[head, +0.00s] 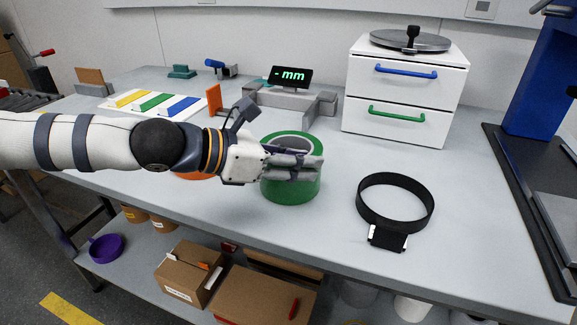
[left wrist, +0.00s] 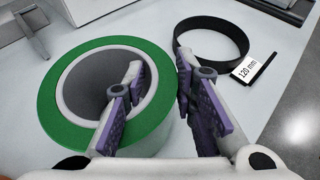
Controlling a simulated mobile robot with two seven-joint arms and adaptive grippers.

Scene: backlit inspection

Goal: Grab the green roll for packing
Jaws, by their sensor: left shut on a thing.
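The green roll (head: 290,192), a thick ring with a pale core, lies flat on the bench near the middle of the head view. It also shows in the left wrist view (left wrist: 62,122). My left gripper (head: 296,160) reaches over it from the left and is shut on its wall. In the left wrist view my left gripper (left wrist: 160,72) has one finger inside the hole and the other outside the right wall. Part of the roll's top is hidden by the fingers. My right gripper is not in view.
A black ring (head: 395,205) with a tag stands right of the roll; the tag (left wrist: 251,70) reads 120 mm. A white drawer unit (head: 402,98) and a grey gauge with a display (head: 291,76) stand behind. An orange item (head: 195,177) is partly hidden beneath my left arm.

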